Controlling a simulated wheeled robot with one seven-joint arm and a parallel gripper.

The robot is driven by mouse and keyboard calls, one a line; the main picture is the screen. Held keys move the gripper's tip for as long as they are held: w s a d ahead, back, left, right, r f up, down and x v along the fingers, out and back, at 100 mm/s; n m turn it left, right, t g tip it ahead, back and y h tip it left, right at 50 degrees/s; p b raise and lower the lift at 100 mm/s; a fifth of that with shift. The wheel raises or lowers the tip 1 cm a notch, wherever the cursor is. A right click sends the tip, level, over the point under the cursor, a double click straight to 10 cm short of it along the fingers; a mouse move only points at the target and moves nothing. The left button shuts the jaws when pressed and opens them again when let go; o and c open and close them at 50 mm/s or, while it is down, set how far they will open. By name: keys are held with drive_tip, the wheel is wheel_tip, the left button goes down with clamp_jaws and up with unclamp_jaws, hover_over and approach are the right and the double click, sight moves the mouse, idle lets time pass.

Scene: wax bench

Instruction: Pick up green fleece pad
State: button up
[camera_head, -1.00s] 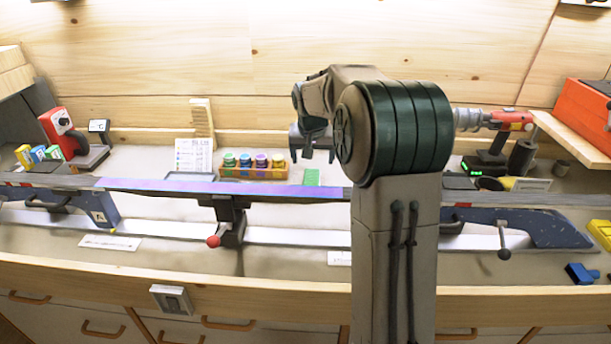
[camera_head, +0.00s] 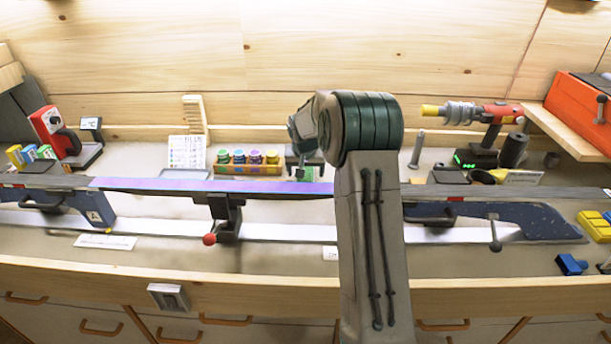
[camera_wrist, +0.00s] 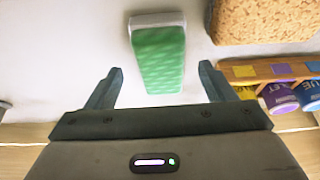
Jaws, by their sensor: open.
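The green fleece pad (camera_wrist: 159,62), a green block with a pale grey end, lies on the bench top in the wrist view. My gripper (camera_wrist: 160,74) is open, with one finger on each side of the pad's line and visible gaps to both. I cannot tell the height left between fingertips and pad. In the head view my gripper (camera_head: 303,164) is low behind the ski, and a small bit of green pad (camera_head: 300,174) shows by its fingers. My arm hides the area to the right.
A wooden rack (camera_wrist: 240,73) with several coloured jars stands close to the right finger. A brown, cork-like block (camera_wrist: 265,18) lies beyond it. The long ski (camera_head: 225,186) on its supports runs across the bench in front. A white card (camera_head: 187,152) stands left of the rack.

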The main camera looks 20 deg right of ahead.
drive_tip(key=shift+x, duration=1.3)
drive_tip(key=shift+c, duration=0.3)
drive_tip(key=c, duration=1)
drive_tip(key=shift+w+r, duration=0.1)
drive_tip(key=shift+r, duration=0.45)
wheel_tip(320, 180, up, 3)
drive_tip(key=shift+b, duration=0.4)
drive_tip(key=s+d+r+b, duration=0.2)
drive_tip(key=s+d+r, duration=0.2)
drive_tip(key=s+r, duration=0.3)
drive_tip(key=s, duration=0.4)
